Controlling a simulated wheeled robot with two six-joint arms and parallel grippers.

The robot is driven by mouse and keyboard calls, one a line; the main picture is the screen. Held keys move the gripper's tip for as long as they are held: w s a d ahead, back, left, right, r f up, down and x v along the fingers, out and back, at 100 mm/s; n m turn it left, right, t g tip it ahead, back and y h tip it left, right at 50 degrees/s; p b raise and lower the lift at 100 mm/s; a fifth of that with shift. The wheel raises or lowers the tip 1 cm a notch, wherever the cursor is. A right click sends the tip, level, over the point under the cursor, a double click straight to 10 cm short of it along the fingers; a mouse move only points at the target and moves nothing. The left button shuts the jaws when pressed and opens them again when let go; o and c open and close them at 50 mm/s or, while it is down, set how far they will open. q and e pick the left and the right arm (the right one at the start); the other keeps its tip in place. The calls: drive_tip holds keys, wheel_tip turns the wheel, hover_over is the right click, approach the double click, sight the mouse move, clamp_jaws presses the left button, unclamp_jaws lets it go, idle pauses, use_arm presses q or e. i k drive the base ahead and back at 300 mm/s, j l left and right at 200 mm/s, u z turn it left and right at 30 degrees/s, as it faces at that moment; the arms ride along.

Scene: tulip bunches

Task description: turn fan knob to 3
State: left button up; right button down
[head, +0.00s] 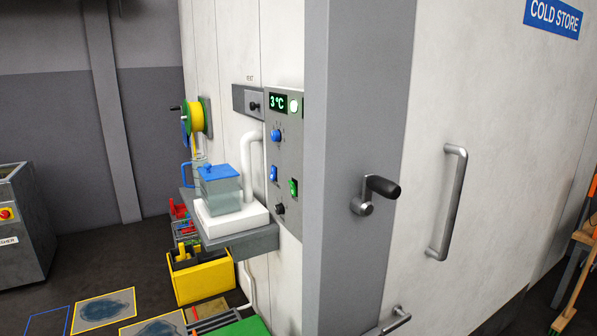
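A grey control panel (285,155) is on the white wall left of the cold store door frame, seen at a steep angle. Its display (278,103) reads 3 °C, with a lit round light (294,106) beside it. Below are a blue round knob (276,135), a blue switch (273,173), a green switch (293,187) and a black knob (280,209). The markings are too small to read, so I cannot tell which is the fan knob or its setting. Neither of my grippers is in view.
The cold store door (500,150) has a vertical handle (449,203); a black-tipped lever (377,193) sits on the grey frame. A shelf (240,243) below the panel bears a white device with a blue-lidded container (220,188). A yellow crate (203,282) and wet patches (105,307) are on the floor.

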sight(279, 208)
drive_tip(key=z, duration=0.75)
drive_tip(key=j+z, duration=0.3)
drive_tip(key=j, duration=0.25)
drive_tip(key=k+j+z, duration=0.1)
drive_tip(key=j+z, duration=0.25)
drive_tip(key=j, duration=0.15)
drive_tip(key=k+j+z, duration=0.1)
drive_tip(key=j+z, duration=0.2)
drive_tip(key=j, duration=0.2)
